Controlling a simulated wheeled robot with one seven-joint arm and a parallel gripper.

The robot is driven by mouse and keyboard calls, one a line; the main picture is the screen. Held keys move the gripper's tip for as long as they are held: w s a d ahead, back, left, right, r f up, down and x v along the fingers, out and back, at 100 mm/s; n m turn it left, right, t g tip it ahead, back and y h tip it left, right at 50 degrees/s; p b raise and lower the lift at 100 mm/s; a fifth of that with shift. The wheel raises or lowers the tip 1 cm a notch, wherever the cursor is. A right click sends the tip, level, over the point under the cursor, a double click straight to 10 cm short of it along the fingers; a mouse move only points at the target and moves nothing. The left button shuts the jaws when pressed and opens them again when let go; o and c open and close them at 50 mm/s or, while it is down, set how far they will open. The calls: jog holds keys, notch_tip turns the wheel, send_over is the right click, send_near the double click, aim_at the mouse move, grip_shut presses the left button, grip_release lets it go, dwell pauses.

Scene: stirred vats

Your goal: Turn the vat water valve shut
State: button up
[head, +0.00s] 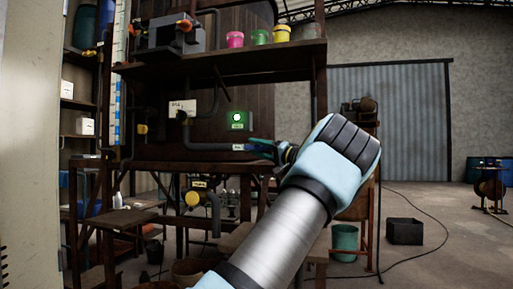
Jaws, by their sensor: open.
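The wooden vat rack (290,65) stands ahead. A grey pipe (205,146) runs along it to the right, with a small white label (238,147) near its end. My gripper (262,147) reaches in from the lower right. Its dark and teal fingers are at the pipe's right end; I cannot tell whether they touch anything. The gripper is open. Any valve handle there is hidden or too small to tell. Which is the water valve is unclear.
A lit green box (237,120) sits above the pipe. Pink (235,40), green and yellow pots stand on the upper shelf. A teal bucket (344,241) and a black crate (405,231) stand on the floor at right. A cable crosses the mostly open floor there.

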jog(key=shift+w+a, duration=0.1)
jog(key=shift+a, duration=0.05)
jog(key=shift+c, duration=0.2)
grip_shut()
dwell(0.3)
